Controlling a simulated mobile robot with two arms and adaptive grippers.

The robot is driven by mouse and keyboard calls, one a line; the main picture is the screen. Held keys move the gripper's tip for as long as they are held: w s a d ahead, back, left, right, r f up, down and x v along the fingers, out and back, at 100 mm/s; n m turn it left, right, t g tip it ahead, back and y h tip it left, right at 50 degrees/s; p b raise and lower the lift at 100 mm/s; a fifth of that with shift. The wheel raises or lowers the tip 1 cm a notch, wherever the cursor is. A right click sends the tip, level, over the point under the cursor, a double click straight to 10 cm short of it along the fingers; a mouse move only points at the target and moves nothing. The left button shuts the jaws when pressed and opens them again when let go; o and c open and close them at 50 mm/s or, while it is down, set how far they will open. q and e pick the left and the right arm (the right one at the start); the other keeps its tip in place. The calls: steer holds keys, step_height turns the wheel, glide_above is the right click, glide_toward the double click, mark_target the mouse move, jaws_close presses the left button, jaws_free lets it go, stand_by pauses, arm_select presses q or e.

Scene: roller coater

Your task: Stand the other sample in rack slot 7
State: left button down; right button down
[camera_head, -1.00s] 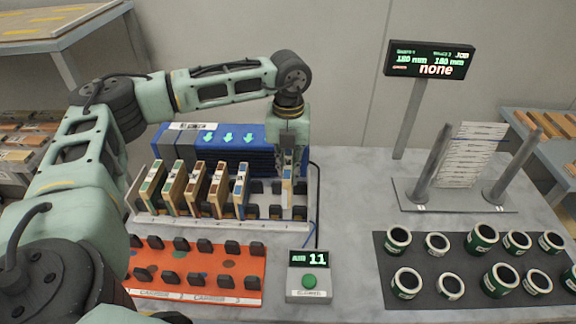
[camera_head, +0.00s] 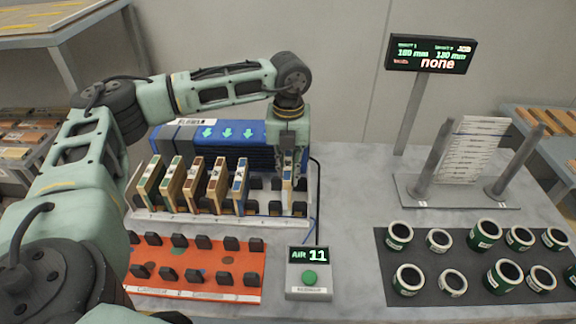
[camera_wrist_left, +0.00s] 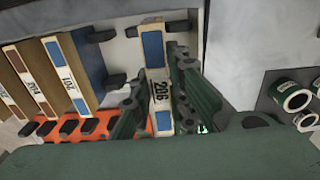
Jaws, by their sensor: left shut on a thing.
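My left gripper (camera_head: 288,172) is shut on a sample block with a blue patch (camera_head: 287,183), upright over the right end of the white rack (camera_head: 165,216). In the left wrist view the held sample (camera_wrist_left: 158,90) shows the label 206 between the fingers (camera_wrist_left: 160,95). I cannot tell whether its foot touches the rack floor. Several other samples stand in the rack to its left, the nearest a blue-faced one (camera_head: 241,187); the left wrist view shows it too (camera_wrist_left: 68,78). Slot numbers are too small to read. My right gripper is not in view.
A blue machine (camera_head: 240,150) stands behind the rack. An orange rack (camera_head: 215,262) with black pegs lies in front. A control box reading AIR 11 (camera_head: 309,278) stands to its right. Green-banded cans sit on a dark mat (camera_head: 460,285) at right. A display post (camera_head: 430,55) stands behind.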

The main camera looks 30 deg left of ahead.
arm_select(q)
steer(key=shift+f+b, duration=0.3)
steer(key=shift+f, duration=0.25)
steer(key=shift+f, duration=0.1)
steer(key=shift+f+b, duration=1)
steer(key=shift+f, duration=0.25)
steer(key=c, duration=1.6)
jaws_free()
steer(key=shift+o, duration=0.2)
steer(key=o, duration=0.4)
steer(key=shift+c, duration=0.2)
